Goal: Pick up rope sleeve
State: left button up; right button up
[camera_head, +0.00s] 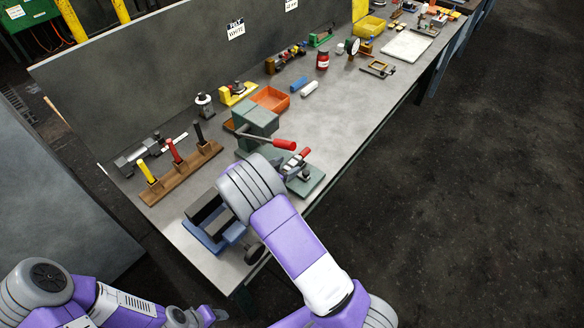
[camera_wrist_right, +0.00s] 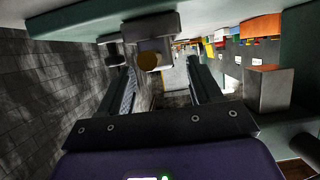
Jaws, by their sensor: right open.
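I cannot tell for certain which item is the rope sleeve. A blue cylinder (camera_head: 299,83) and a white cylinder (camera_head: 310,88) lie on the bench past the orange bin. My right gripper (camera_wrist_right: 162,75) shows in the right wrist view with its two dark fingers apart and nothing held. A grey block with a dull tan round end (camera_wrist_right: 149,62) shows near the fingertips; I cannot tell if it touches them. In the head view my right wrist hides the fingers. My left gripper (camera_head: 205,314) shows only partly at the bottom edge, away from the bench; its jaws are unclear.
A green machine with a red handle (camera_head: 284,145) stands by my right wrist. A blue vise with dark jaws (camera_head: 207,218) sits at the near bench end. A wooden rack (camera_head: 180,178) holds yellow, red and black handles. An orange bin (camera_head: 270,99) lies beyond.

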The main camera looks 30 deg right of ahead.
jog(key=shift+x, duration=0.95)
jog(key=shift+c, duration=0.2)
grip_shut()
jog(key=shift+r, duration=0.15)
